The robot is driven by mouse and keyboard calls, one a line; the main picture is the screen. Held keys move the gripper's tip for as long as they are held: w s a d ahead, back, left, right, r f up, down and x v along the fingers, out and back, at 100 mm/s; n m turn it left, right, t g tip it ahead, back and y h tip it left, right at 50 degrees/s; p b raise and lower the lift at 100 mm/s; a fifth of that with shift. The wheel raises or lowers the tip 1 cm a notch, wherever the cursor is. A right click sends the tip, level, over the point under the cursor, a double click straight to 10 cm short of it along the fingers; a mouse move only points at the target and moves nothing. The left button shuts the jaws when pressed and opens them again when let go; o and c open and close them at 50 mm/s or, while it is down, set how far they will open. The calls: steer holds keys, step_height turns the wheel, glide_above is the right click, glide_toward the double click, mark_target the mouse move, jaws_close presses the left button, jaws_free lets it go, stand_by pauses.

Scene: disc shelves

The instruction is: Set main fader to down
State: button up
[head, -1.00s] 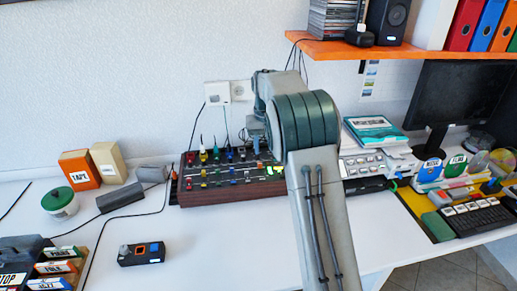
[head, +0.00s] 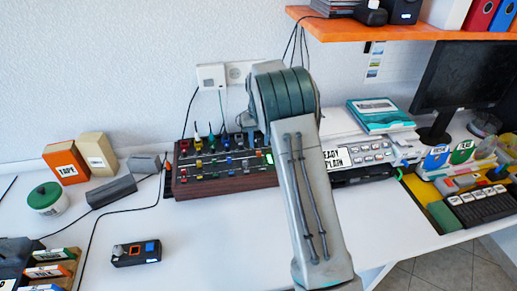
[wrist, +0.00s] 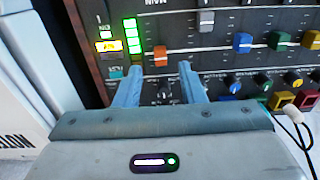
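The mixing desk (head: 225,183) with wooden sides stands against the wall in the head view, its right end behind my arm. In the wrist view its dark panel (wrist: 120,14) fills the upper part. An orange-red fader cap (wrist: 160,57) sits low in its slot in this picture, under a cut-off label that seems to read MAIN. My gripper (wrist: 159,76) is open, with its two blue-grey fingers apart. The cap shows in line with the gap, just beyond the fingertips; I cannot tell whether they touch it.
Lit meters (wrist: 132,37) are at left. The white table (head: 200,225) in front is mostly clear.

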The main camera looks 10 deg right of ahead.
mark_target(259, 153)
steer(key=shift+f, duration=2.25)
steer(key=shift+c, duration=0.3)
jaws_close()
steer(key=shift+s, duration=0.5)
steer(key=s, duration=0.3)
steer(key=shift+s+b, duration=0.1)
steer(key=shift+b, duration=0.25)
steer(key=shift+o, duration=0.3)
jaws_free()
steer(key=shift+r, duration=0.1)
